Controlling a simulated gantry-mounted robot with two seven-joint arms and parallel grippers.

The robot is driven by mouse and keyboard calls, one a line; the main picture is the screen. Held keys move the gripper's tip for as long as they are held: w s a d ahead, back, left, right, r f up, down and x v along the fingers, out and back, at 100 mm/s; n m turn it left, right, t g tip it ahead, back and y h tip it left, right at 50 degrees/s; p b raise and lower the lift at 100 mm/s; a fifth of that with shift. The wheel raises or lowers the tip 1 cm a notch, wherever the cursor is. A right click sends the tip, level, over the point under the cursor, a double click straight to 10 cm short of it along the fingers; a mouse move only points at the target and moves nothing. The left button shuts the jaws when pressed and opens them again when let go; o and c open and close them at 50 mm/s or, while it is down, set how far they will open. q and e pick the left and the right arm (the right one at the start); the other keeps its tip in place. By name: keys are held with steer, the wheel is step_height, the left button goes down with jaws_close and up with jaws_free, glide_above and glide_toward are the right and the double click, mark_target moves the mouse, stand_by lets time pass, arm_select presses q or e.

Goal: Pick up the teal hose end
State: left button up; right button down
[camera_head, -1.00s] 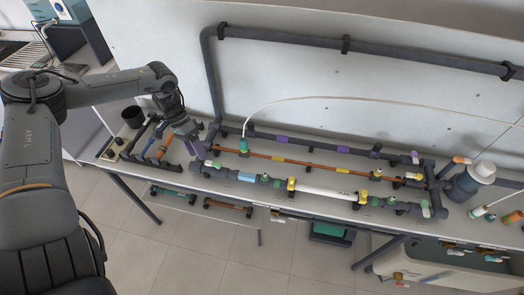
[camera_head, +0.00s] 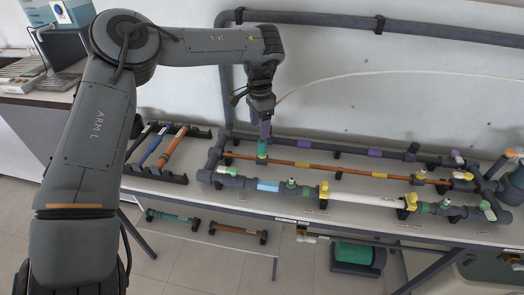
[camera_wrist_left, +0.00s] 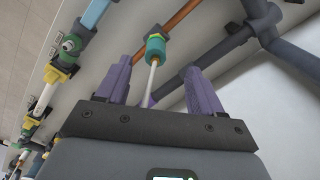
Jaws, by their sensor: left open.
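The teal hose end (camera_head: 262,148) sits upright at the orange-brown pipe of the manometer board, with a thin white hose (camera_head: 390,74) rising from it and curving to the right. My left gripper (camera_head: 265,131), with purple fingers, is right above it, pointing down. In the left wrist view the teal end (camera_wrist_left: 155,46) lies just beyond the fingertips, and the white hose runs between the two open fingers (camera_wrist_left: 157,68). The fingers are apart and do not appear to touch the teal end. My right gripper is in no view.
Dark grey pipes (camera_head: 235,182) with yellow and green valves surround the spot on the bench. A dark rack (camera_head: 165,175) with blue and orange tubes is at the left. A large grey pipe (camera_head: 400,27) runs along the wall behind.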

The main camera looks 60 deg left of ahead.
mark_target(262, 145)
arm_select(q)
step_height(262, 145, down, 3)
steer(key=shift+d+f+b, duration=0.1)
steer(key=shift+f+b, duration=0.1)
steer(key=shift+b, duration=0.25)
steer(key=shift+f, duration=0.35)
steer(key=shift+w+d+f+b, duration=0.15)
steer(key=shift+f+b, duration=0.5)
steer(key=shift+f, duration=0.55)
steer(key=shift+w+d+f+b, duration=0.15)
steer(key=shift+f+b, duration=0.45)
steer(key=shift+f, duration=0.55)
steer(key=shift+a, duration=0.1)
steer(key=c, duration=1.1)
step_height(262, 145, up, 9)
steer(key=p, duration=0.3)
steer(key=shift+f, duration=0.1)
steer(key=shift+c, duration=0.2)
steer(key=shift+r+p, duration=0.45)
steer(key=shift+r, duration=0.25)
